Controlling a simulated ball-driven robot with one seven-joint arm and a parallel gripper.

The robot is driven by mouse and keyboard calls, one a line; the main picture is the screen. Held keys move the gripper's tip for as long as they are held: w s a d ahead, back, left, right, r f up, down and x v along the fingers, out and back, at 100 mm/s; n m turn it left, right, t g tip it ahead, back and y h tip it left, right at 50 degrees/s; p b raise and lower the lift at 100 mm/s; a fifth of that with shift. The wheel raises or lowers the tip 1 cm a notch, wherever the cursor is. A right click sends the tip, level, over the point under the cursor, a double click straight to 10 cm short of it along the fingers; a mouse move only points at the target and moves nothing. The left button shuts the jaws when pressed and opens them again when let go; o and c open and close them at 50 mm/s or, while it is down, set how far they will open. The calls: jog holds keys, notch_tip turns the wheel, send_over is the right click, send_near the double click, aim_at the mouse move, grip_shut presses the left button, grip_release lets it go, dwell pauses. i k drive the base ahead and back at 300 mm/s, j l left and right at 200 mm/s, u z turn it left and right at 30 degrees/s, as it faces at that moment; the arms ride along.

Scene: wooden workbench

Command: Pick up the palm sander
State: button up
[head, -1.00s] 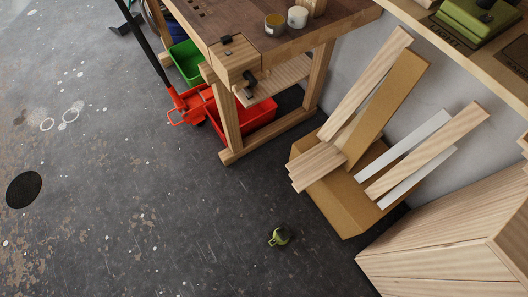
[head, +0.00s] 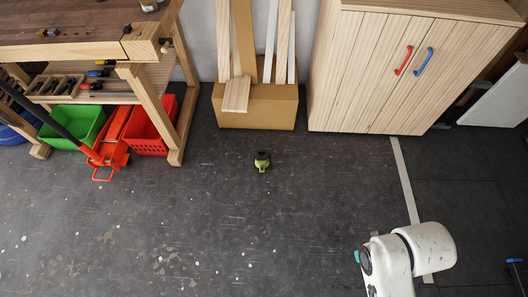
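The palm sander (head: 262,162) is a small green and black tool. It stands on the dark floor near the middle of the head view, a short way in front of the cardboard box. Nothing covers it. White links of my own arm show at the lower right, well to the right of the sander and nearer to me. My gripper does not show in the picture.
A cardboard box (head: 256,108) with planks stands behind the sander. A wooden cabinet (head: 375,75) stands at the back right. A workbench (head: 65,48) is at the left, with a green bin (head: 72,126), a red crate (head: 153,132) and a red floor jack (head: 110,150). The floor around the sander is clear.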

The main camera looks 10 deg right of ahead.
aim_at(262, 161)
jog(key=k+j, duration=0.15)
jog(key=k, duration=0.15)
jog(key=i, duration=0.75)
jog(key=i+l+u, duration=0.1)
jog(key=i, duration=0.65)
jog(key=i+l, duration=0.15)
jog(key=i, duration=0.6)
jog(key=j+u, duration=0.05)
